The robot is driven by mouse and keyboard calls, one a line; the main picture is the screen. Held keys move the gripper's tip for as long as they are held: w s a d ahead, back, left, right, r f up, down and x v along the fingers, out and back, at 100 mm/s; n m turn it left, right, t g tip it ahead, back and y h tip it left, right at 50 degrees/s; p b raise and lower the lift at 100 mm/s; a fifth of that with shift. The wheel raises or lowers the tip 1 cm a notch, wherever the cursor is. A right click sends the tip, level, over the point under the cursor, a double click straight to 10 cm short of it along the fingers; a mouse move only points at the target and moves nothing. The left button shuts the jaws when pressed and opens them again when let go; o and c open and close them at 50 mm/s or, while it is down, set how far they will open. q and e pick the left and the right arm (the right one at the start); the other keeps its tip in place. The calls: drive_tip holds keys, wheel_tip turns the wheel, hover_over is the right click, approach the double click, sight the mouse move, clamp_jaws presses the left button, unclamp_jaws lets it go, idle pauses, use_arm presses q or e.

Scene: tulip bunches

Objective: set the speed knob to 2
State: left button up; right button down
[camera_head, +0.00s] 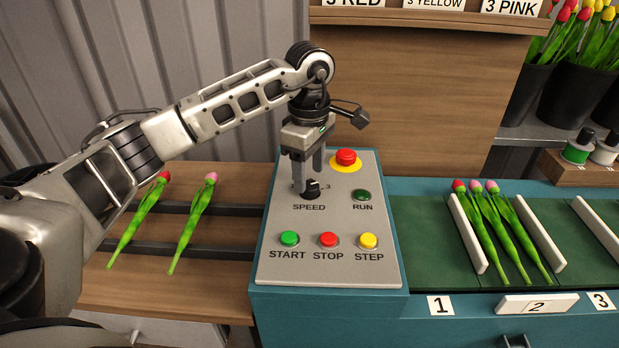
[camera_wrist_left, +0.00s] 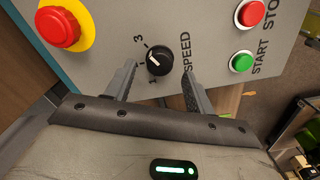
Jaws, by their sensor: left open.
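The black speed knob (camera_head: 312,189) sits on the grey control panel (camera_head: 275,218), above the word SPEED. In the left wrist view the knob (camera_wrist_left: 159,61) shows a white pointer mark towards the upper left. My left gripper (camera_head: 308,172) is open and points down at the knob. In the left wrist view its fingers (camera_wrist_left: 157,88) stand on either side of the knob; I cannot tell whether they touch it. My right gripper is not in view.
A red emergency button (camera_head: 346,158) on a yellow ring and a dark green RUN button (camera_head: 361,196) are close by. START, STOP and STEP buttons (camera_head: 328,240) line the panel's front. Two tulips (camera_head: 190,222) lie at left; several tulips (camera_head: 500,230) lie in a slot at right.

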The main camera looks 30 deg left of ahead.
sight(310, 188)
use_arm(q)
drive_tip(key=shift+f, duration=1.25)
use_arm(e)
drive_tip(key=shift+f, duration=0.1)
use_arm(q)
drive_tip(key=c, duration=1)
drive_tip(key=shift+n, duration=0.3)
drive_tip(key=n, duration=0.5)
drive_tip(key=shift+r, duration=0.1)
drive_tip(key=n+p, duration=0.1)
drive_tip(key=n, duration=0.5)
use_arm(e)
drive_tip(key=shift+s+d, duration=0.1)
